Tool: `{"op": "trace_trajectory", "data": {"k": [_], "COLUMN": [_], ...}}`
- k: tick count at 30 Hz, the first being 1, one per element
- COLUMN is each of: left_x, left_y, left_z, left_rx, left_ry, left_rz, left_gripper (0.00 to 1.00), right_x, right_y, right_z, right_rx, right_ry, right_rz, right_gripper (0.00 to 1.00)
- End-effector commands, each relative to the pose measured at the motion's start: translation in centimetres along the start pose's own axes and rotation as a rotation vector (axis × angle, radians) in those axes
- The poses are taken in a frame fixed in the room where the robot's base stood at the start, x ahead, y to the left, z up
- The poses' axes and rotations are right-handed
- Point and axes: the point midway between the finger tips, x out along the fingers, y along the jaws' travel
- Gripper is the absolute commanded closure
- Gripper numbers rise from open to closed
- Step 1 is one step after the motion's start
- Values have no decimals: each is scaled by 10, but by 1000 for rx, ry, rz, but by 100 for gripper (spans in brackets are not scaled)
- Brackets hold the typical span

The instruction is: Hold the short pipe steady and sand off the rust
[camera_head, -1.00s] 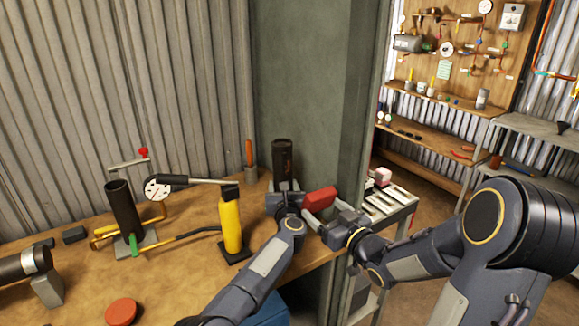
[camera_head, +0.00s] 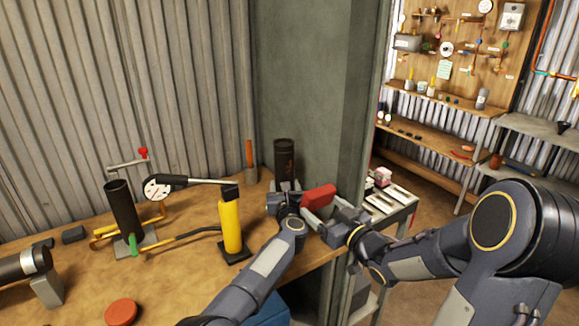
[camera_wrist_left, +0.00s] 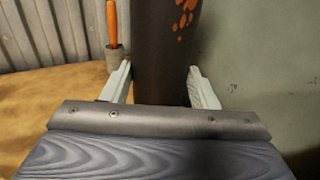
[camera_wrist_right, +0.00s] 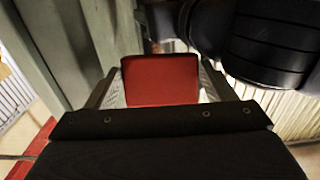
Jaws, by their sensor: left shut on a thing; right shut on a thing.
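The short pipe (camera_head: 284,155) is dark and stands upright at the back right of the bench, by the green column. Orange rust spots show on its upper side, and again in the left wrist view (camera_wrist_left: 182,20). My left gripper (camera_head: 285,190) is shut around its lower part; its fingers lie on both sides of the pipe in the left wrist view (camera_wrist_left: 162,85). My right gripper (camera_head: 318,207) is shut on a red sanding block (camera_head: 319,195), just right of and apart from the pipe. The block fills the jaws in the right wrist view (camera_wrist_right: 160,80).
A yellow cylinder (camera_head: 231,225) stands left of my left arm. Further left are a dark upright pipe (camera_head: 123,207) on a plate and a dial gauge tool (camera_head: 160,187). An orange-handled tool (camera_head: 249,155) stands behind. The green column (camera_head: 305,80) rises close behind the pipe.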

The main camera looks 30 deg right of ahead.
Motion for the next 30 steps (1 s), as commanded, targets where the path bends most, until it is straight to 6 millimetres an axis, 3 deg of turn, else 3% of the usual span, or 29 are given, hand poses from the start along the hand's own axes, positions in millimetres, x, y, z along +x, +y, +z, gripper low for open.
{"op": "trace_trajectory", "data": {"k": [11, 30], "left_x": [1, 1], "left_y": [3, 2], "left_z": [5, 5], "left_rx": [-6, -3], "left_ry": [-5, -6], "left_rz": [6, 5], "left_gripper": [100, 100], "right_x": [-4, -7], "right_y": [1, 1], "right_z": [19, -8], "right_rx": [0, -1], "right_ry": [-21, -9], "right_rz": [5, 2], "right_gripper": [67, 67]}}
